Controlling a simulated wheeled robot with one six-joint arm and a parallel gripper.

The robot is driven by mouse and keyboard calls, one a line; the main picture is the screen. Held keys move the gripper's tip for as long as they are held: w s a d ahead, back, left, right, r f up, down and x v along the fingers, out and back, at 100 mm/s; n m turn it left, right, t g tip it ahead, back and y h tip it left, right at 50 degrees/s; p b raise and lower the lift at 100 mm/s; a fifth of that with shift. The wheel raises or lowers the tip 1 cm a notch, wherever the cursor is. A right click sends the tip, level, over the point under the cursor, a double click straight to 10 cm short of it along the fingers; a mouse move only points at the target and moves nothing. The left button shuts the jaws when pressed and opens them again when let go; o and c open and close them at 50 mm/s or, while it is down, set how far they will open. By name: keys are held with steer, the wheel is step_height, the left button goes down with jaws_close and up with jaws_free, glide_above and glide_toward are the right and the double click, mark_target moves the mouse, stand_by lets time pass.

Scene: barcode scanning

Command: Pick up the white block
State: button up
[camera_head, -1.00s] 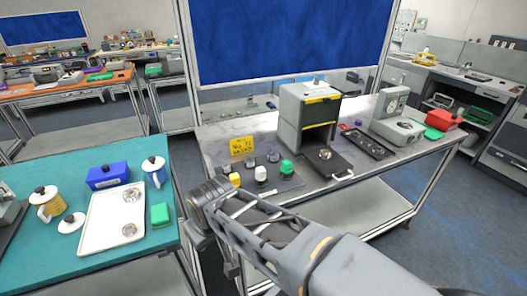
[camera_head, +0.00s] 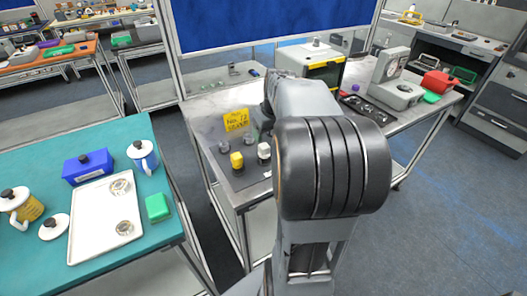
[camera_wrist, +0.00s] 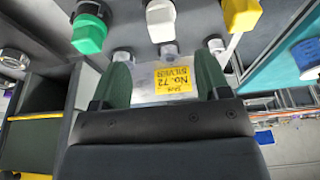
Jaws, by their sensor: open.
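The white block (camera_head: 264,151) stands on a dark mat on the grey table, just left of my arm in the head view. In the wrist view the white block (camera_wrist: 161,20) is at the top middle, beyond my fingertips and apart from them. My gripper (camera_wrist: 163,60) is open and empty, its two green-grey fingers spread. In the head view my own arm hides most of the gripper.
In the wrist view, a green block (camera_wrist: 89,34) is left of the white one and a yellow block (camera_wrist: 241,14) right of it. Several silver knobs and a yellow sign (camera_wrist: 173,80) lie close by. A teal table (camera_head: 140,262) stands left.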

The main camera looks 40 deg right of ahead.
mark_target(264, 146)
steer(key=shift+x, duration=4.5)
steer(key=shift+a, duration=0.15)
steer(key=shift+c, duration=0.3)
steer(key=c, duration=0.9)
